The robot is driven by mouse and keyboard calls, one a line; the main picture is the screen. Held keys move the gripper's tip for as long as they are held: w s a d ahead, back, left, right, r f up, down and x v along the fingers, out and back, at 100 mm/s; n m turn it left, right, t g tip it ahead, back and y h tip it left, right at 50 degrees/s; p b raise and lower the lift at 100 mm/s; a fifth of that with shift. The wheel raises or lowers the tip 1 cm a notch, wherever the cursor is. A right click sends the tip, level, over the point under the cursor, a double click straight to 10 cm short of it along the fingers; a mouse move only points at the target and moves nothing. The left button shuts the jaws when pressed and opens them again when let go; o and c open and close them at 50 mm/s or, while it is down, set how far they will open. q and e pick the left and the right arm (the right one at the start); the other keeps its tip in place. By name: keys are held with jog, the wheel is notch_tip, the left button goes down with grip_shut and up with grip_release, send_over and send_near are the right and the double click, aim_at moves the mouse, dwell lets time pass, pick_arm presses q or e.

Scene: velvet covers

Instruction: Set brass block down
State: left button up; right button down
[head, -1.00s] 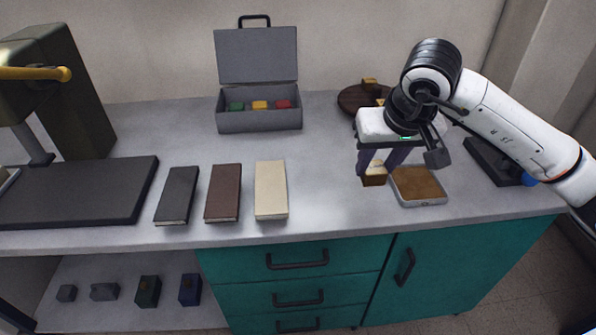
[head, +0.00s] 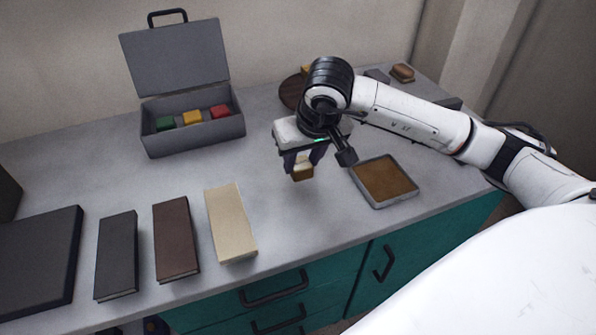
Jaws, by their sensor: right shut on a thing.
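The brass block (head: 302,173) is a small gold-brown cube. It is between the fingers of my right gripper (head: 303,163), which is shut on it. The block is over the grey counter (head: 290,215), left of the brown-filled tray (head: 385,181) and right of the cream book-like block (head: 231,222). It appears to hang just above the counter, though the exact gap is hard to tell. The gripper body hides its upper part. My left gripper is not in view.
An open grey case (head: 193,143) with green, yellow and red blocks stands at the back. A dark slab (head: 117,255) and a brown slab (head: 175,240) lie at the left. A round dark board (head: 292,92) is behind my gripper. Counter between case and slabs is clear.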

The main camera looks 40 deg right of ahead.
aim_at(303, 168)
jog(key=shift+f, duration=1.75)
jog(key=shift+f, duration=0.2)
jog(key=c, duration=1.2)
grip_release()
jog(key=shift+r, duration=0.25)
jog(key=v, duration=1.1)
jog(key=shift+s+a+r, duration=0.1)
jog(key=shift+s+r, duration=0.2)
jog(key=shift+r, duration=0.05)
